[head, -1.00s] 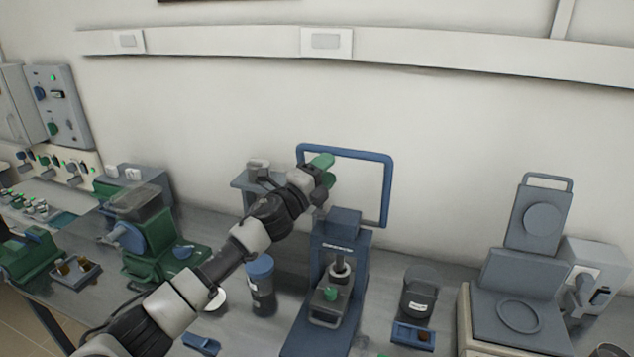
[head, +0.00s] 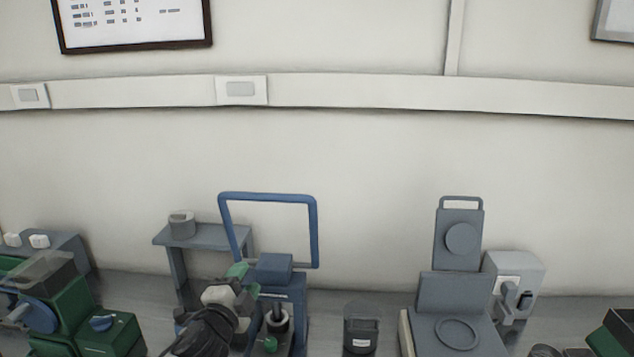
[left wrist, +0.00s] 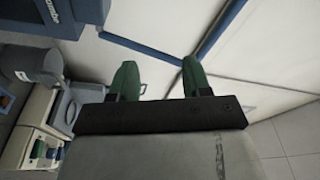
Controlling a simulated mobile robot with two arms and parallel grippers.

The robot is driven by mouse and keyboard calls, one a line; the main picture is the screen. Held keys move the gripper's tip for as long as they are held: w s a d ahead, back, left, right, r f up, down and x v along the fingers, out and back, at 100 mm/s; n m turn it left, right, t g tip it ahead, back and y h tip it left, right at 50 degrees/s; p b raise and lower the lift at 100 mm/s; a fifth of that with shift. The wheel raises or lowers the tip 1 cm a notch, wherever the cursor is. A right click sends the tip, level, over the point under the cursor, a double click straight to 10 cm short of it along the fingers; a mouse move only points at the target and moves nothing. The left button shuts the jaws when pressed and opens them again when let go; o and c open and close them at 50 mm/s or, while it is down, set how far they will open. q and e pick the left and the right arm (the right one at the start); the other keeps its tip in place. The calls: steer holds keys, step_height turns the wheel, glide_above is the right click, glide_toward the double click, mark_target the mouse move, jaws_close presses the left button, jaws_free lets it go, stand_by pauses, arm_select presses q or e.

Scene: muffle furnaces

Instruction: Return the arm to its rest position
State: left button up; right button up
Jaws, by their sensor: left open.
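My left gripper (head: 246,280) shows low in the head view, in front of the blue press with the tall blue frame (head: 314,235). Its green fingers also show in the left wrist view (left wrist: 158,85). They stand apart with nothing between them. In the head view most of my left arm is out of the picture below. I cannot tell whether the gripper touches the press. My right gripper is not in view.
A grey stand (head: 205,240) is left of the press, and a green machine (head: 105,335) is at the lower left. A dark jar (head: 361,335) and a grey apparatus with an open lid (head: 455,290) are to the right.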

arm_select(q)
steer(key=s+a+f+n+g+y, duration=0.1)
steer(key=s+f+n+g+y, duration=0.3)
steer(key=s+f+n+g, duration=0.85)
steer(key=s+a+f+n+g, duration=0.1)
steer(key=s+f, duration=0.2)
steer(key=s, duration=1)
steer(key=s+f+n+g, duration=0.15)
steer(key=s+f, duration=0.25)
steer(key=s, duration=0.9)
step_height(320, 180, down, 27)
steer(key=m+g+b, duration=0.1)
steer(key=b, duration=0.2)
steer(key=s+a+f+g+b, duration=0.1)
steer(key=s+a+f+b, duration=0.1)
steer(key=s+f, duration=1.5)
steer(key=shift+a+f+g, duration=0.3)
steer(key=shift+a+f, duration=0.25)
steer(key=shift+f, duration=0.4)
